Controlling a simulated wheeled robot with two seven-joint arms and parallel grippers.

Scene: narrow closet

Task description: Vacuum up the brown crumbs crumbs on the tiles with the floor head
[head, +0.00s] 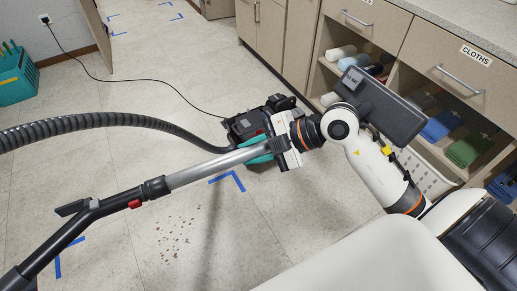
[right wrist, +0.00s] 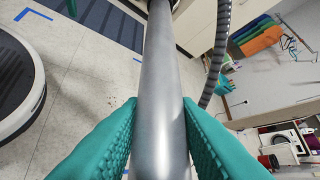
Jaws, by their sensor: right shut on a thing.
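The brown crumbs (head: 175,238) lie scattered on the pale tiles at lower middle in the head view. They also show as small specks in the right wrist view (right wrist: 114,101). My right gripper (head: 258,152) is shut on the grey metal vacuum tube (head: 205,170), its teal fingers on both sides of it in the right wrist view (right wrist: 160,115). The tube slants down left into a black handle-like section (head: 100,207) with a red button, passing above the crumbs. The floor head cannot be made out. My left gripper is not in view.
The dark vacuum body (head: 250,124) stands on the floor behind my right gripper. A ribbed hose (head: 90,122) arches from the left edge towards it. A black cord crosses the floor. Cabinets (head: 262,22) and cloth shelves line the right. A teal crate (head: 16,78) stands left. Blue tape corners mark the tiles.

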